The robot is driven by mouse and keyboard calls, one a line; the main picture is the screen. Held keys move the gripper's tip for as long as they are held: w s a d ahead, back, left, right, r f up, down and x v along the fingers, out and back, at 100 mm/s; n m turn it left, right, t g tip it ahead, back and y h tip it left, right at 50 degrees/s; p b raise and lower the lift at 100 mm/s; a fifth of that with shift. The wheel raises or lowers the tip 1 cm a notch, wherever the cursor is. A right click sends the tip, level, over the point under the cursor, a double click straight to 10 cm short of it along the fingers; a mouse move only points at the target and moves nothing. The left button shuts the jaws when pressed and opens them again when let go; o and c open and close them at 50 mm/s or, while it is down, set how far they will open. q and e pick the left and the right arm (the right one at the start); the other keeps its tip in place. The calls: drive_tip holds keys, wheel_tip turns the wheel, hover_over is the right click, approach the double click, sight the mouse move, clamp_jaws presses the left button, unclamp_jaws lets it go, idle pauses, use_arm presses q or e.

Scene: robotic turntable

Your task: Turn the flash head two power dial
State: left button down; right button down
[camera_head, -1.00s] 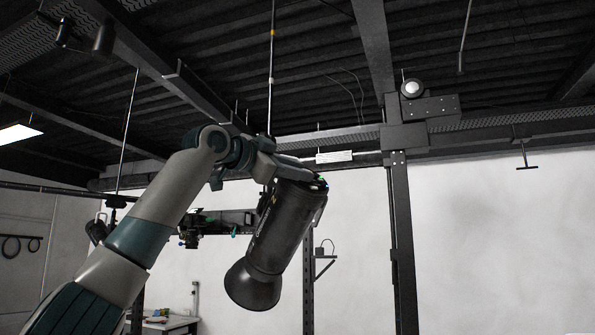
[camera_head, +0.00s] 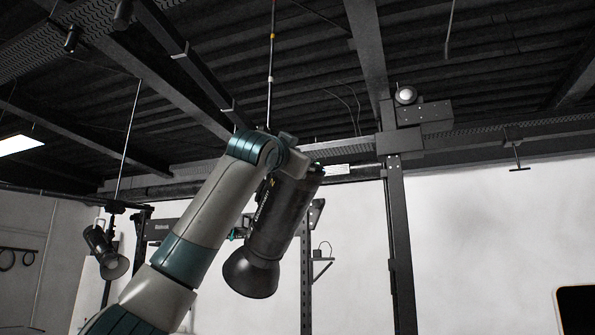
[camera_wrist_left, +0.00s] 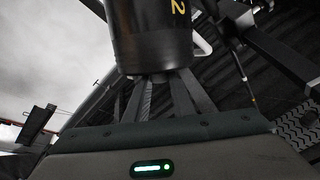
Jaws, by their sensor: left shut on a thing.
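Flash head two (camera_head: 272,225) is a black cylinder with a flared front, hanging tilted with its flare down and its back end up, near the middle of the head view. In the left wrist view its body (camera_wrist_left: 152,38) fills the top middle and bears a yellow "2". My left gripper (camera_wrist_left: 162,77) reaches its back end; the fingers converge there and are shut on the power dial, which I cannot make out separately. In the head view my left arm comes up from the lower left, and the fingers are hard to see. My right gripper is not in view.
Another black flash head (camera_head: 104,252) hangs at the left, beyond my arm. A dark upright post (camera_head: 401,240) stands to the right of flash head two. A dark panel with an orange edge (camera_head: 575,308) shows at the lower right. White wall lies behind.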

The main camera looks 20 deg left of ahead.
use_arm(q)
drive_tip(key=n+y, duration=0.1)
drive_tip(key=n+y+b, duration=0.1)
drive_tip(key=y, duration=0.1)
drive_tip(key=n+t+y+b, duration=0.1)
drive_tip(key=n, duration=0.1)
drive_tip(key=shift+w+d+f+y, duration=0.1)
drive_tip(key=shift+d+f+y, duration=0.1)
drive_tip(key=shift+d+y, duration=0.2)
drive_tip(key=shift+r+y, duration=0.1)
drive_tip(key=shift+y, duration=0.4)
drive_tip(key=shift+a, duration=0.1)
drive_tip(key=c, duration=1.8)
unclamp_jaws()
